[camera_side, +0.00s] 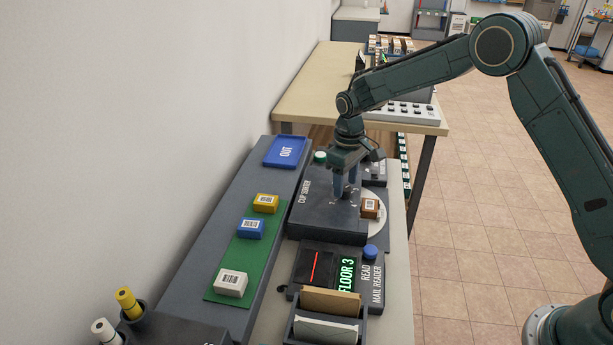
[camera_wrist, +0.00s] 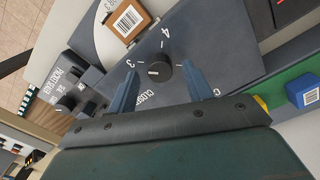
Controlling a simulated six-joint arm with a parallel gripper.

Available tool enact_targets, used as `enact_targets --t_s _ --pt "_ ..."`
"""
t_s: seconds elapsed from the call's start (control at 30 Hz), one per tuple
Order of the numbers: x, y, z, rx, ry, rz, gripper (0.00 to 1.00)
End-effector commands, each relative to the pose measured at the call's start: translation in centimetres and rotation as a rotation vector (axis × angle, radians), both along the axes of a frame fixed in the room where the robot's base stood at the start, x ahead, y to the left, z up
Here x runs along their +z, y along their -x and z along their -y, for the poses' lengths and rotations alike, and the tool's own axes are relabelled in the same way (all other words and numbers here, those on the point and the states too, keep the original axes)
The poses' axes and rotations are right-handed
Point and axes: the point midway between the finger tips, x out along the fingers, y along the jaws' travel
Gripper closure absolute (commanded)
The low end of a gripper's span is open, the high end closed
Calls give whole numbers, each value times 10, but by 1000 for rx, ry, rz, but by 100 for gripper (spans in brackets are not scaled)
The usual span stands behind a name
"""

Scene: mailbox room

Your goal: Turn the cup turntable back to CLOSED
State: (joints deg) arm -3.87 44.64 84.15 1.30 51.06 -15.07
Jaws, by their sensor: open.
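The cup sorter (camera_side: 317,214) is a dark grey box with a black dial knob, which shows in the wrist view (camera_wrist: 160,74). Marks 3, 4 and CLOSED are printed around the knob. Its pale pointer line faces left in the wrist view, nearest the 3; the exact setting is hard to tell. The white turntable (camera_side: 378,226) shows at the sorter's right side with a brown barcoded box (camera_side: 370,208) on it. My gripper (camera_side: 346,192) points down over the knob. Its blue fingers (camera_wrist: 160,72) are open, one on each side of the knob, with visible gaps.
A green mat (camera_side: 236,262) holds yellow, blue and white barcoded boxes left of the sorter. The blue OUT tray (camera_side: 284,152) lies behind. The mail reader (camera_side: 335,270), showing FLOOR 3, and an envelope holder (camera_side: 325,318) stand in front.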

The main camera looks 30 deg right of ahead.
Motion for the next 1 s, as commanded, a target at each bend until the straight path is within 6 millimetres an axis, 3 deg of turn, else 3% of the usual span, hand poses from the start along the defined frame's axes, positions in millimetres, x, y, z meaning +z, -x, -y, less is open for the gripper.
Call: enact_targets --t_s 0.2,0.5,0.77,1.0 --pt "-12 0 0 0 0 0 50" --pt "-13 0 0 0 0 0 50" --pt "-13 0 0 0 0 0 100" --pt "-13 0 0 3 0 1 100"
